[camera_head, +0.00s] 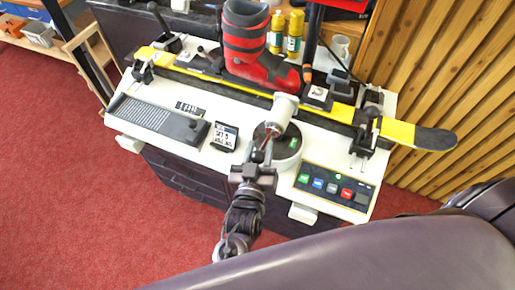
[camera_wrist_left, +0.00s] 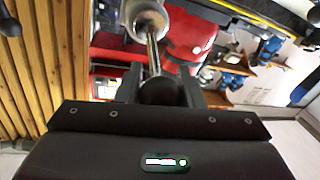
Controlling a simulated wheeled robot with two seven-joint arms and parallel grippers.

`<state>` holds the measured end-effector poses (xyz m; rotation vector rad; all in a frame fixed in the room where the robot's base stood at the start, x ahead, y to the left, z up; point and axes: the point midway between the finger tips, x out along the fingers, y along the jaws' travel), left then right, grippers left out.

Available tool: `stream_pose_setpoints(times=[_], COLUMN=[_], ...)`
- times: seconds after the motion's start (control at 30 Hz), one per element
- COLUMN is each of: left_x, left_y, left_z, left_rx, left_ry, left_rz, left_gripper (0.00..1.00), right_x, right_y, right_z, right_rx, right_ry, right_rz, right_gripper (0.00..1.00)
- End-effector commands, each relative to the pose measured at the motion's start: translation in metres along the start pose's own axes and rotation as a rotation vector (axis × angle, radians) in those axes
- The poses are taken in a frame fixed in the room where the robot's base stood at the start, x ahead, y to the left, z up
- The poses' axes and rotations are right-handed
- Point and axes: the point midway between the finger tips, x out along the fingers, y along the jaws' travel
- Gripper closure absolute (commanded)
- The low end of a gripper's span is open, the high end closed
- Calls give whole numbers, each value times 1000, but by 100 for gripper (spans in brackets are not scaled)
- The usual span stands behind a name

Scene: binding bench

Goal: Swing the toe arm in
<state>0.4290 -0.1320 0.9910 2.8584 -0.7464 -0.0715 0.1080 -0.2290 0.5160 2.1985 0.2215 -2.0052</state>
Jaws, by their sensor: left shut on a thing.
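My left gripper (camera_head: 264,158) reaches up from the front edge of the bench. In the left wrist view its fingers (camera_wrist_left: 158,92) are shut on a dark round knob (camera_wrist_left: 158,90). A thin metal rod (camera_wrist_left: 152,55) runs from the knob to a pale cylinder (camera_wrist_left: 146,20). I take this to be the toe arm; the pale cylinder (camera_head: 285,107) shows in the head view in front of the boot's toe. The red and black boot (camera_head: 250,50) stands upright on the yellow and black ski (camera_head: 205,80). My right gripper is not in view.
The white bench (camera_head: 160,145) holds a grey ribbed plate (camera_head: 155,122), a small display (camera_head: 225,136), a round base (camera_head: 288,160) and a button panel (camera_head: 335,185). Clamps (camera_head: 370,125) stand by the ski. Two yellow bottles (camera_head: 294,32) stand behind. Red floor lies left.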

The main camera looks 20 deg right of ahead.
Motion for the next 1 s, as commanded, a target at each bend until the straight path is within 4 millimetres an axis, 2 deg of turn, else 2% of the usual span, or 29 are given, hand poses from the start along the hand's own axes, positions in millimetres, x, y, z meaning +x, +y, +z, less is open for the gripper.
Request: stream_pose_setpoints(times=[0.23, 0.27, 0.4, 0.73, 0.87, 1.0], left_x=[0, 0, 0, -4, -21, -46], left_y=[3, 3, 2, 1, 1, 1], left_z=[-1, -1, -1, 2, 4, 4], left_rx=[-4, -4, -3, -2, -3, -2], left_ry=[2, 2, 1, -2, -3, -3], left_rz=[5, 6, 5, 3, 4, 5], left_gripper=[100, 63, 45, 45, 45, 45], right_x=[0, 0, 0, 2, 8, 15], right_y=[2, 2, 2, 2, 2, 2], right_z=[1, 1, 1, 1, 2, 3], right_rx=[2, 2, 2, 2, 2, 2], right_ry=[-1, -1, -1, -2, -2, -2], right_rz=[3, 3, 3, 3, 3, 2], right_gripper=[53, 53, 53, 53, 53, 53])
